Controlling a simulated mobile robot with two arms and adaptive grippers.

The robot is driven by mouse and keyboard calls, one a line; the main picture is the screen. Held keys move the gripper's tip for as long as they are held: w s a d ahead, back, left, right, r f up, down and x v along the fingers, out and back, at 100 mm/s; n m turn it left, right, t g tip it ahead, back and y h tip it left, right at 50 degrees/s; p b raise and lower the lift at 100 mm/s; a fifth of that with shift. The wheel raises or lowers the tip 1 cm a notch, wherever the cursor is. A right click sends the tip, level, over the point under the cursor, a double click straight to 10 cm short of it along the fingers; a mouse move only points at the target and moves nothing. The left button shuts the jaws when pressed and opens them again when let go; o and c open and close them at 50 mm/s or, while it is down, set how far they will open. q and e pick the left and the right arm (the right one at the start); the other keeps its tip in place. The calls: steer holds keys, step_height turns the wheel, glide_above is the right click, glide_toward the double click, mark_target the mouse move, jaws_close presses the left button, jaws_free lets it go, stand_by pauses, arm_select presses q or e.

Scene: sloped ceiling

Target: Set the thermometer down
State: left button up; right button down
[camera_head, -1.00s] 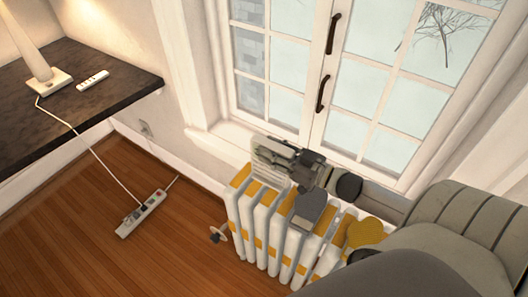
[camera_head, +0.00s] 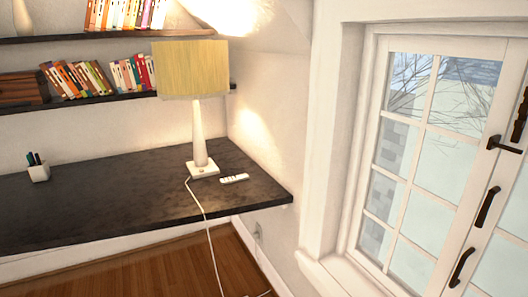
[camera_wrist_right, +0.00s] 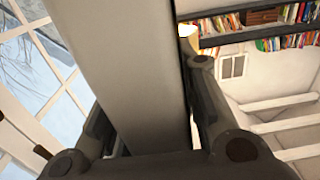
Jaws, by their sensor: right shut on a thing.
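In the right wrist view, my right gripper (camera_wrist_right: 148,105) is shut on a long, pale grey-beige slab, the thermometer (camera_wrist_right: 125,45). One dark finger lies along each side of it. The slab runs up and out of the top of that view, close to the camera, and shows only a plain surface. Any scale or markings are hidden. Neither gripper nor the thermometer shows in the head view. My left gripper is in neither view.
A dark desk (camera_head: 100,205) carries a lamp (camera_head: 199,140), a white remote (camera_head: 234,178) and a pen cup (camera_head: 37,168). Its right part has bare room. Book shelves (camera_head: 195,90) hang above it. A paned window (camera_head: 410,160) is at the right.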

steer(key=a+r+m+h, duration=0.2)
steer(key=a+h, duration=0.1)
steer(key=a, duration=0.2)
steer(key=a+r+m+t+h, duration=0.1)
steer(key=a+r+m+h, duration=0.1)
steer(key=a+h, duration=0.2)
steer(key=shift+s+a+r+m, duration=0.25)
steer(key=shift+s+a, duration=0.2)
steer(key=shift+a, duration=0.75)
steer(key=shift+w+a, duration=0.1)
